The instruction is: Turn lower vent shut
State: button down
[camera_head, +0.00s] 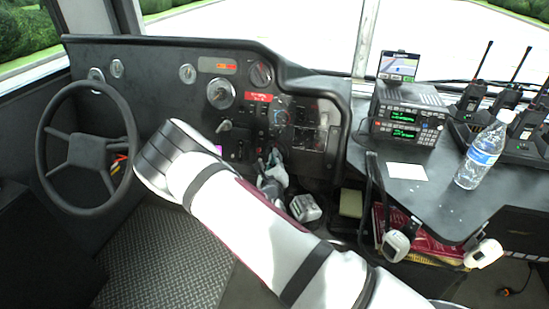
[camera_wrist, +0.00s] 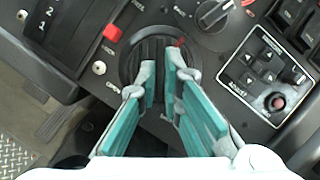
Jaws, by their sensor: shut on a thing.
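A round black knob (camera_wrist: 152,46) with a raised grip and a small red mark at its upper right sits on the dark panel in the wrist view. I take it to be the lower vent control. My gripper (camera_wrist: 161,75) has its two teal-padded fingers on either side of the raised grip, shut on it. A label that seems to read OPEN stands at the knob's lower left. In the head view my gripper (camera_head: 272,170) is at the lower dashboard, and it and my arm hide the knob there.
A second knob (camera_wrist: 213,14) and a button pad (camera_wrist: 262,72) are close by on the right in the wrist view. A red-tipped lever (camera_wrist: 111,34) is at the left. The steering wheel (camera_head: 85,150) is left of my arm; a side desk (camera_head: 440,195) with a radio and bottle is right.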

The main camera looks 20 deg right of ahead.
jog(key=shift+f, duration=0.1)
jog(key=c, duration=1.8)
grip_release()
jog(key=shift+o, duration=0.2)
jog(key=v, duration=1.2)
